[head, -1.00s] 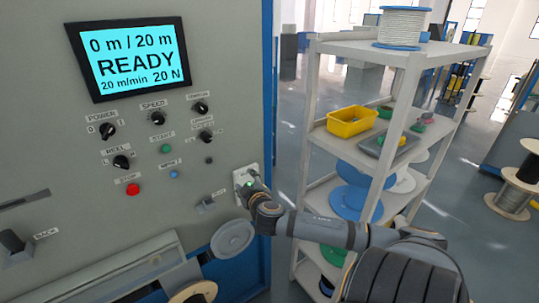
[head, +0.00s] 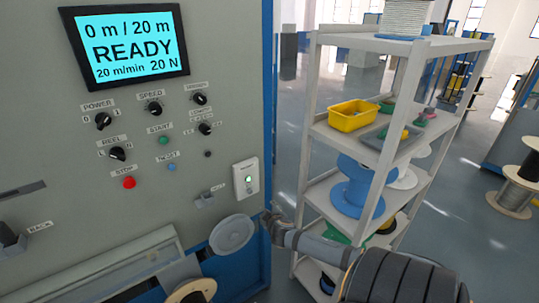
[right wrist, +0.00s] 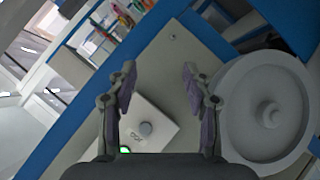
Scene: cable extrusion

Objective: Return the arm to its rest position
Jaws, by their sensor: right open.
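My right arm comes in from the lower right in the head view. Its gripper (head: 270,214) is beside the machine's blue right edge, just below and right of a white box with a green light (head: 246,178). In the right wrist view my right gripper (right wrist: 158,78) is open, with nothing between its two fingers. The white box (right wrist: 152,138) shows there below and between the fingers, with its knob and green glow, apart from them. My left gripper is not in view.
The grey machine panel (head: 60,140) fills the left, with a screen (head: 128,45) reading READY. A grey disc (head: 232,234) sticks out low on the panel, and also shows in the right wrist view (right wrist: 265,112). A white shelf (head: 318,118) with reels and a yellow bin (head: 352,113) stands to the right.

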